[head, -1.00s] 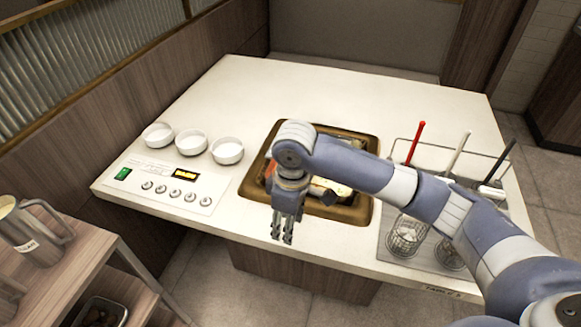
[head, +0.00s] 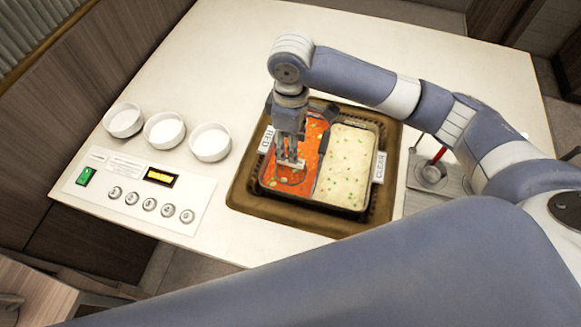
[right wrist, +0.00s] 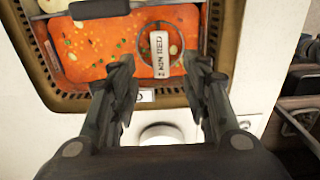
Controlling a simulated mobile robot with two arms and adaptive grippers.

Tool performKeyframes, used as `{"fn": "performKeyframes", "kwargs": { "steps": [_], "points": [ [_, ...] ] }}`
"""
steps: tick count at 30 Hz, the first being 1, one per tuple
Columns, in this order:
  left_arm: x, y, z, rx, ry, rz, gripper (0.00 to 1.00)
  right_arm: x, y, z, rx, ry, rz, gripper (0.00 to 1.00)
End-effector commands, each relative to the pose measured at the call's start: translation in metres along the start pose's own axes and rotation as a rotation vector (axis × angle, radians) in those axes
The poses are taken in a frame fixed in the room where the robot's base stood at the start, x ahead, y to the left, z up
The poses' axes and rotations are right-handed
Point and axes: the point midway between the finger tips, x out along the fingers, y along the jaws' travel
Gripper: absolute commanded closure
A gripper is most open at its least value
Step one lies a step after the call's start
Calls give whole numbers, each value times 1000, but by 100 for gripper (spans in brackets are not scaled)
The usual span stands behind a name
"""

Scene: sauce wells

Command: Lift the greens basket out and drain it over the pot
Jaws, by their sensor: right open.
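A divided pot (head: 262,190) is set into the table, with red broth (head: 308,150) on the left and pale broth (head: 345,165) on the right. A thin round rim (head: 290,183) with a white tag shows in the red broth; in the right wrist view the rim (right wrist: 141,45) and its tag (right wrist: 160,55) are clearer. It looks like a sunk basket's rim, but I cannot tell what it holds. My right gripper (head: 291,163) points down above it, open; in the right wrist view the fingers (right wrist: 162,72) stand apart, with the tag ahead between them. My left gripper is out of view.
Several white bowls (head: 165,130) and a control panel (head: 150,190) with knobs lie left of the pot. A red-handled utensil (head: 437,158) stands on a metal tray at the right. The table behind the pot is clear.

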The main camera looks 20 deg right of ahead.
Motion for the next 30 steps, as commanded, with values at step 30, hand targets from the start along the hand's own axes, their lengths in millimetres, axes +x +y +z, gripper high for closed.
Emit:
{"fn": "performKeyframes", "kwargs": {
  "steps": [30],
  "points": [
    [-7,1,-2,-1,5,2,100,88,1,-1,0,1,2,68]
  ]
}}
